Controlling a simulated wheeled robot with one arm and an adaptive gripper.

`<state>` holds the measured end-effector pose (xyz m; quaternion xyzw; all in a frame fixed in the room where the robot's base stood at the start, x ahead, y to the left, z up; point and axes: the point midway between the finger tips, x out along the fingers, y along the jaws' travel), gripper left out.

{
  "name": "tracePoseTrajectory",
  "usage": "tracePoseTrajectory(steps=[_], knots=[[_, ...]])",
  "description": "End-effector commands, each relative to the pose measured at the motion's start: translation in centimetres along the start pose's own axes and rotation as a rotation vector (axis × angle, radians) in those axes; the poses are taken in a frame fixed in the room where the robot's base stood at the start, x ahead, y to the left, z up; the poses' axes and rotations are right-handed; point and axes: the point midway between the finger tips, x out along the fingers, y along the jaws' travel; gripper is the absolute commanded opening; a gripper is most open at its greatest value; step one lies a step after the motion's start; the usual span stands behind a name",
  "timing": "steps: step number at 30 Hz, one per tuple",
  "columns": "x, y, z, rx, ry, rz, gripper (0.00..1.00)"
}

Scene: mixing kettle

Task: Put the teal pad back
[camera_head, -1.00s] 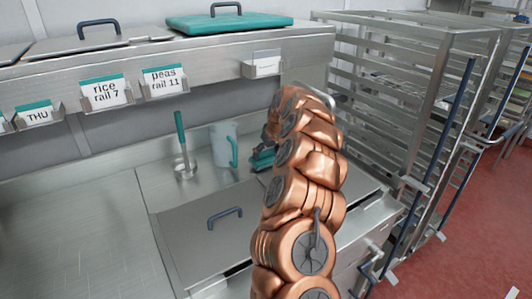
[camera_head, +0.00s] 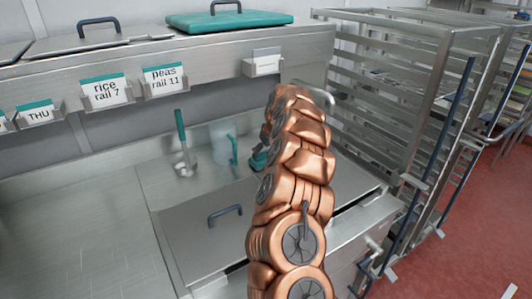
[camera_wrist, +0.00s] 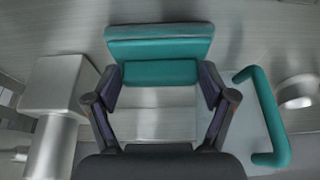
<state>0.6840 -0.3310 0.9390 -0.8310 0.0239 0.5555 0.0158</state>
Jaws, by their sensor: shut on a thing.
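The teal pad (camera_wrist: 160,72) is between my fingertips in the wrist view, with a wider teal part (camera_wrist: 159,42) just beyond it. My gripper (camera_wrist: 160,80) is shut on it. In the head view, a small piece of teal (camera_head: 260,156) shows beside my arm, close to the back of the steel counter. My copper arm covers most of my gripper there. I cannot tell whether the pad touches the counter or wall.
A pale jug (camera_head: 220,142) with a teal handle stands left of my arm; the handle (camera_wrist: 270,115) is close right in the wrist view. A teal-handled ladle (camera_head: 182,145) is beside it. A grey metal block (camera_wrist: 62,88) is close left. A steel rack (camera_head: 390,110) stands right.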

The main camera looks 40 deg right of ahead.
Motion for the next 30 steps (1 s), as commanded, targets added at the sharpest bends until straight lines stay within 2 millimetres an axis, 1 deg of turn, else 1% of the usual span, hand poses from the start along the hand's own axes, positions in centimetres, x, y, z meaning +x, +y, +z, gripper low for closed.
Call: tracePoseTrajectory(steps=[4, 5, 9, 23, 29, 30], knots=[[0.46, 0.01, 0.20, 0.000, 0.000, 0.000, 0.50], [0.35, 0.00, 0.15, 0.000, 0.000, 0.000, 0.86], [0.31, 0.00, 0.13, 0.000, 0.000, 0.000, 1.00], [0.19, -0.02, 0.08, 0.000, 0.000, 0.000, 1.00], [-0.13, 0.04, 0.06, 0.000, 0.000, 0.000, 1.00], [-0.48, 0.07, 0.08, 0.000, 0.002, 0.001, 1.00]])
